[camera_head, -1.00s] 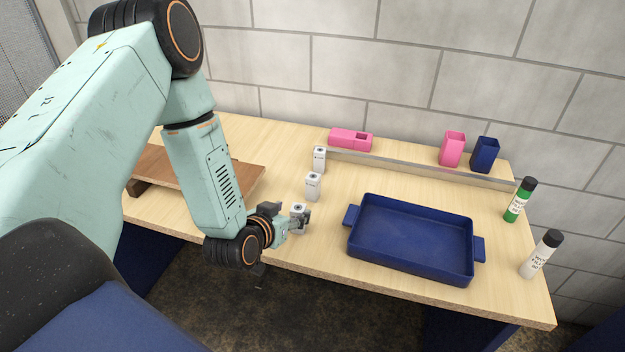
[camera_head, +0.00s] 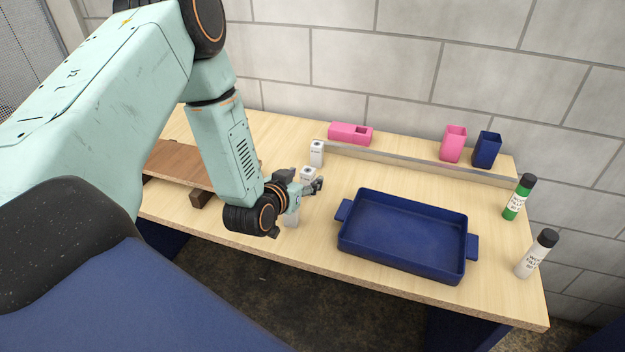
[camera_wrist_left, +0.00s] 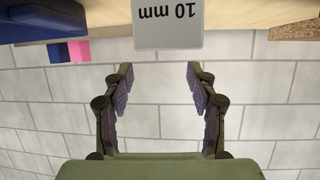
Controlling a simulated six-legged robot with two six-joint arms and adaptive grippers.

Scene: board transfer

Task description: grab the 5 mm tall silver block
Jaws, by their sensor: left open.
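Three small silver-grey blocks stand in a row on the table: a far one (camera_head: 317,153), a middle one (camera_head: 307,173) and a near one (camera_head: 291,218) partly behind my left gripper. Their labels are too small to read in the head view. In the left wrist view a block face (camera_wrist_left: 168,22) reads "10 mm" upside down, beyond the fingertips. My left gripper (camera_head: 306,186) is open and empty beside the middle block, hiding its lower part. Its two spread fingers show in the left wrist view (camera_wrist_left: 158,78). I cannot tell which block is 5 mm tall. My right gripper is not in view.
A blue tray (camera_head: 346,246) stands right of the blocks. A metal strip (camera_head: 420,162) runs along the back, with a pink holder (camera_head: 350,132), a pink cup (camera_head: 453,144) and a blue cup (camera_head: 486,150). Two bottles (camera_head: 519,197) (camera_head: 537,254) stand right. A brown board (camera_head: 180,163) lies left.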

